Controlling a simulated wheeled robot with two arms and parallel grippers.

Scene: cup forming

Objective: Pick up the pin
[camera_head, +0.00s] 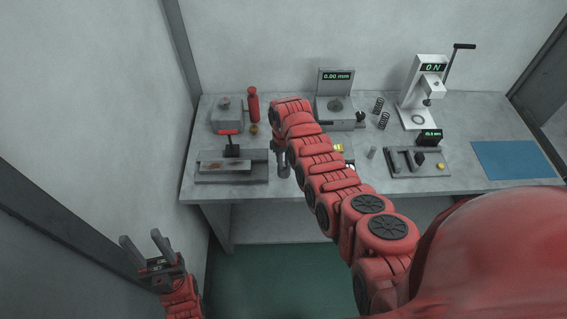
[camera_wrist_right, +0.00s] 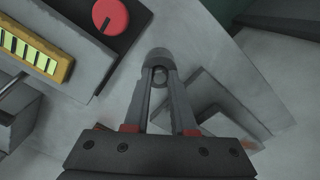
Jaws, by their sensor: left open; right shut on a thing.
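My right gripper (camera_head: 281,150) is over the front of the bench, at the right end of the grey base with the red-handled tool. In the right wrist view its two fingers (camera_wrist_right: 159,76) are closed on a small grey rounded piece, which looks like the pin (camera_wrist_right: 158,56). The pin's lower part is hidden by the fingers, and I cannot tell whether it touches the bench. My left gripper (camera_head: 148,253) is open and empty, away from the bench at the lower left.
The bench (camera_head: 440,186) holds a red-handled tool (camera_head: 231,145), a red bottle (camera_head: 253,104), a gauge (camera_head: 335,100), springs (camera_head: 383,121), a press (camera_head: 424,93), a tool tray (camera_head: 418,164) and a blue mat (camera_head: 512,161). A small grey cylinder (camera_head: 371,152) stands left of the tray.

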